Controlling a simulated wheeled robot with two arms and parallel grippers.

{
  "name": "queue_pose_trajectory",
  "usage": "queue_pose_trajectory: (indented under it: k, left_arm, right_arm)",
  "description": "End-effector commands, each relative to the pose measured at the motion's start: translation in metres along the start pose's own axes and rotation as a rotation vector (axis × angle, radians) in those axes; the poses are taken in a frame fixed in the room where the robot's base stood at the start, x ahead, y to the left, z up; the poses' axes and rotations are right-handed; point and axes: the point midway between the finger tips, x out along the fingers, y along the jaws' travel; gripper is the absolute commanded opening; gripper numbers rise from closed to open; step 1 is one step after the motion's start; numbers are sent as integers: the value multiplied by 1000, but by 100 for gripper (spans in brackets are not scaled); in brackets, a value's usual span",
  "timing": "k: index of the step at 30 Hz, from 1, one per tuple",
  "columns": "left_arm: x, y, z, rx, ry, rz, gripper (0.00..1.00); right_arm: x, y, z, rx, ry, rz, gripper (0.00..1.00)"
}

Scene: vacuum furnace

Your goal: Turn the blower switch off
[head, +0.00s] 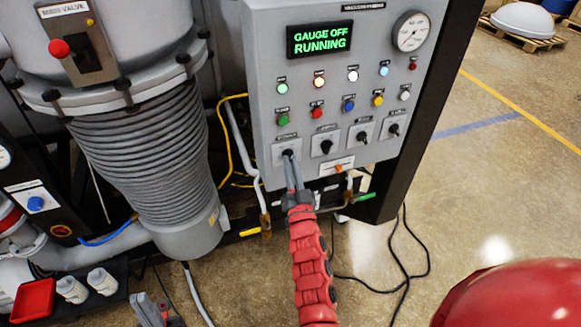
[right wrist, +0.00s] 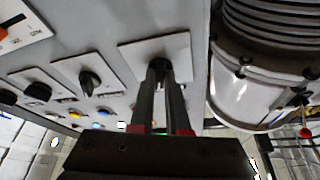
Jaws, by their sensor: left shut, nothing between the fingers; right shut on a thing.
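The grey control panel (head: 262,100) carries a bottom row of black rotary switches on light plates. The leftmost rotary switch (head: 288,154) is between the fingertips of my right gripper (head: 291,168). In the right wrist view the gripper fingers (right wrist: 161,85) are shut on that black knob (right wrist: 159,66). Its label is too small to read, so I cannot tell by name that it is the blower switch. The fingers hide part of the knob and its pointing direction. My left gripper (head: 152,312) is shut and empty, low at the bottom edge of the head view.
The panel display (head: 320,40) reads "GAUGE OFF RUNNING". Other rotary switches (head: 325,145) sit close to the right of the held one. A ribbed grey chamber (head: 145,150) stands left of the panel. Black cables (head: 400,265) lie on the floor; a red dome (head: 515,295) is at lower right.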

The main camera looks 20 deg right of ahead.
Motion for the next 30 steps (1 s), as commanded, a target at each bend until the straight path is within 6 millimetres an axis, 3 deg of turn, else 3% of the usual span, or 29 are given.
queue_pose_trajectory:
  k: [18,30]
  left_arm:
    - [-20,1,3,0,0,0,0]
    - [-24,1,4,0,0,0,0]
  right_arm:
    - [0,6,0,-526,-2,-218,0]
    - [1,8,-2,-749,-2,-309,0]
